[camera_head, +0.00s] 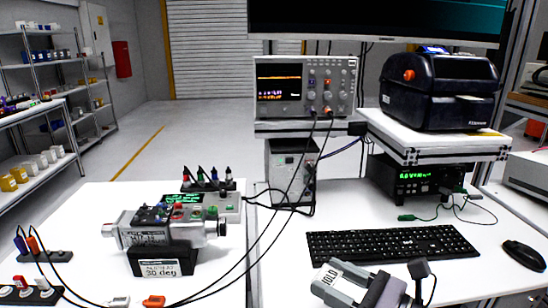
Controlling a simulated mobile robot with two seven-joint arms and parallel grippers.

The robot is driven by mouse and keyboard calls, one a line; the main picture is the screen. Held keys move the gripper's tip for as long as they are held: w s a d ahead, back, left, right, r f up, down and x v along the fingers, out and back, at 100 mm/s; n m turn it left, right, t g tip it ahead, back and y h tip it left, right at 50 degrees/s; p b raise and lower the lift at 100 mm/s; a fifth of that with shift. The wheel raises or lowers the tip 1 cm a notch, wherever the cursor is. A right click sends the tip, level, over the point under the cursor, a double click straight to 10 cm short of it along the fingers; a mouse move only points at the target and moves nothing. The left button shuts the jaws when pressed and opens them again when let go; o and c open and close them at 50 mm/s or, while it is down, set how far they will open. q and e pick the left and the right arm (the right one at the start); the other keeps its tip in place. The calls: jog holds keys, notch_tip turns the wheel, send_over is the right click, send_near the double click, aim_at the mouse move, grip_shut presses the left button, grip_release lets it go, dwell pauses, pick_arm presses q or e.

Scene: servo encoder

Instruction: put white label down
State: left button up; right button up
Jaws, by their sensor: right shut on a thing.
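A white label (328,276) with dark lettering that looks like "HOLD" is low in the head view, right of the middle. My right gripper (348,279), grey with dark parts, is at the bottom edge in front of the keyboard. It is shut on the label, which sits tilted at its left side. The exact grip and any gap between label and table are hard to make out. My left gripper is not in view.
A servo unit (165,227) sits in a black stand (162,262) marked "30 deg" on the left. A keyboard (392,244) and mouse (524,255) lie on the right. Cables cross the middle. An oscilloscope (304,87) and label printer (439,88) stand behind.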

jog(key=w+d+r+m+t+h, duration=0.1)
jog(key=w+d+r+t, duration=0.1)
jog(key=w+d+r, duration=0.35)
jog(key=w+d+r+m+t+h, duration=0.2)
jog(key=w+d+r+m+h, duration=0.1)
jog(key=d+r, duration=0.8)
jog(key=w+d+r+m+t+h, duration=0.2)
jog(key=w+d+r+h, duration=0.3)
jog(key=d+r, duration=0.6)
jog(key=w+d+m, duration=0.1)
jog(key=d, duration=0.2)
jog(key=shift+w+h, duration=0.2)
jog(key=shift+h, duration=0.1)
jog(key=shift+f, duration=0.1)
